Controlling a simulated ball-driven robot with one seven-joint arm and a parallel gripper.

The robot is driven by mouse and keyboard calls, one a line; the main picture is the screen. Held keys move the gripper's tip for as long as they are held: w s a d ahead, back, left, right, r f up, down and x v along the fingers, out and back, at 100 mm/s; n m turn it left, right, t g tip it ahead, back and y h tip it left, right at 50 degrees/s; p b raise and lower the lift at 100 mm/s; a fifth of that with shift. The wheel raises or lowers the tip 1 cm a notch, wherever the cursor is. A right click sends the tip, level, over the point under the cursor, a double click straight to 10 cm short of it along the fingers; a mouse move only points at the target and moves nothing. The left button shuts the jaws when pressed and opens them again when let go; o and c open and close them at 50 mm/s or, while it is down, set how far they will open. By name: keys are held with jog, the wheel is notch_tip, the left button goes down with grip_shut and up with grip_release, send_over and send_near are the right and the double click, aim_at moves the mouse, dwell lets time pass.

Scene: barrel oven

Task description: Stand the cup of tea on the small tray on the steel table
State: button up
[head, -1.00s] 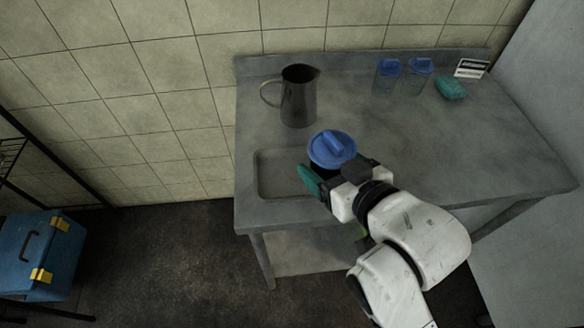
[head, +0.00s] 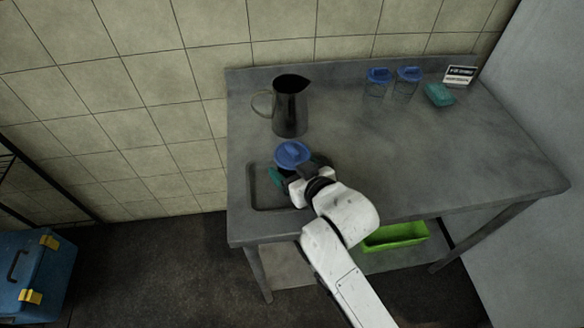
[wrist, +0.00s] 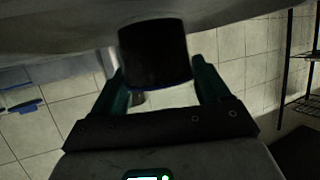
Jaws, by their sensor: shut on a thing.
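The cup of tea (head: 292,153) has a blue lid and a dark body, which shows in the wrist view (wrist: 155,50). My gripper (head: 297,171) is shut on it, with one green finger on each side; both fingers also show in the wrist view (wrist: 156,72). The small tray (head: 257,200) is a shallow grey rectangle at the left front of the steel table (head: 430,165). The cup appears over the tray's far part. My gripper and arm hide the tray's right side. I cannot tell whether the cup's base touches the tray.
A dark metal jug (head: 290,108) stands just behind the cup. Two clear blue-lidded containers (head: 376,85), a teal item (head: 439,95) and a small sign (head: 459,76) stand at the back right. The table's middle and right are clear. A green bin (head: 395,236) sits underneath.

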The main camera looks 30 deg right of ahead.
jog(key=shift+f, duration=0.25)
jog(key=shift+f, duration=0.15)
jog(key=o, duration=1.1)
jog(key=shift+o, duration=0.2)
jog(key=shift+r, duration=0.2)
jog(key=shift+s, duration=0.35)
jog(key=a+v, duration=0.1)
jog(key=v, duration=1)
jog(key=shift+d+b, duration=0.3)
jog(key=shift+d, duration=0.2)
